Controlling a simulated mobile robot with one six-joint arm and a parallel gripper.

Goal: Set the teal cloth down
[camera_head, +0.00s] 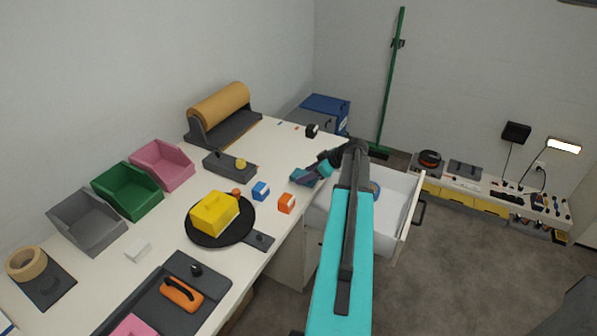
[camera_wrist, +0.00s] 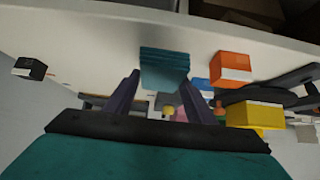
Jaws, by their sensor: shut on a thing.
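The teal cloth (camera_wrist: 164,68) is a small folded block in the wrist view, at the tips of my gripper (camera_wrist: 162,88). My gripper is shut on it, with a dark finger at each side. In the head view, my gripper (camera_head: 304,176) is low at the right edge of the white worktop (camera_head: 275,160), by the open drawer. The cloth is hard to tell from the fingers there. Whether it touches the worktop I cannot tell.
Blue (camera_head: 261,191) and orange (camera_head: 286,203) boxes stand close by on the left. A yellow bin (camera_head: 214,213) sits on a black round plate (camera_head: 246,232). An open white drawer (camera_head: 398,190) lies right of the worktop. The worktop behind my gripper is mostly clear.

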